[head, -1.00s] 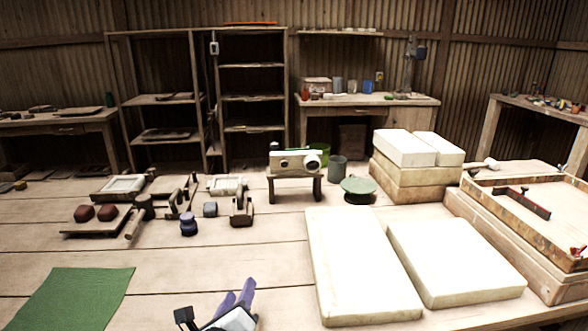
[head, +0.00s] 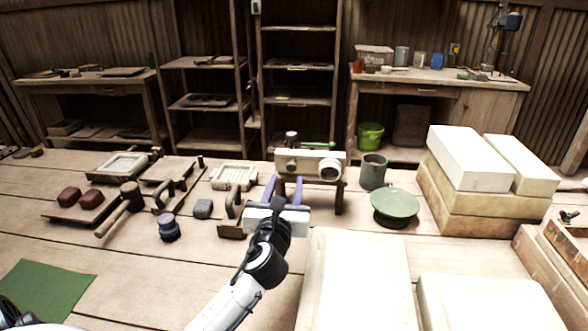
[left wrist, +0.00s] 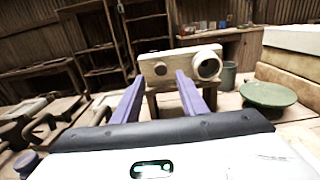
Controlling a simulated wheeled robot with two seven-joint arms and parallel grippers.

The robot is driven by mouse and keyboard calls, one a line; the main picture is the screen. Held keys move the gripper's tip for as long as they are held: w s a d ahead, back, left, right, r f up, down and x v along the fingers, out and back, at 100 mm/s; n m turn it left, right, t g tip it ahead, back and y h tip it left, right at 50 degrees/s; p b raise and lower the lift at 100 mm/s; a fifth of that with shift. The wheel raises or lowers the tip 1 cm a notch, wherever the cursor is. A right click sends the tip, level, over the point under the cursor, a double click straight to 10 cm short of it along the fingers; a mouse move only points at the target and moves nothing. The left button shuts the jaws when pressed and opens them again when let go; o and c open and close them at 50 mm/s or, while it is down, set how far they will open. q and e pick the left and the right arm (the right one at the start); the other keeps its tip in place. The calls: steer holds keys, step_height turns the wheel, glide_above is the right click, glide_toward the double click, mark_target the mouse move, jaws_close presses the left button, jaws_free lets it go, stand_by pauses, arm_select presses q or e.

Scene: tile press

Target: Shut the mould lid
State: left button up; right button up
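My left gripper (head: 283,189) reaches forward over the table, its two purple fingers apart and empty. In the left wrist view its open fingers (left wrist: 161,98) point toward a pale block with round knobs (left wrist: 178,68), which stands on a small wooden stand beyond them. A shallow wooden frame with a pale inset (head: 122,166) lies at the table's back left, with a flat wooden board (head: 168,171) beside it. Which of these is the mould and which its lid I cannot tell for sure. A pale ribbed frame (head: 234,177) lies left of the gripper. My right gripper is not in view.
A mallet (head: 124,205), a dark blue knobbed stamp (head: 168,229) and a board with two red-brown lumps (head: 82,206) lie at left. A green turntable (head: 395,207) and large pale slabs (head: 355,285) are at right.

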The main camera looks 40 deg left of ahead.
mark_target(291, 167)
arm_select(q)
steer(key=x, duration=0.6)
steer(key=shift+w+a+f, duration=0.1)
steer(key=shift+w, duration=0.25)
steer(key=shift+c, duration=0.3)
jaws_close()
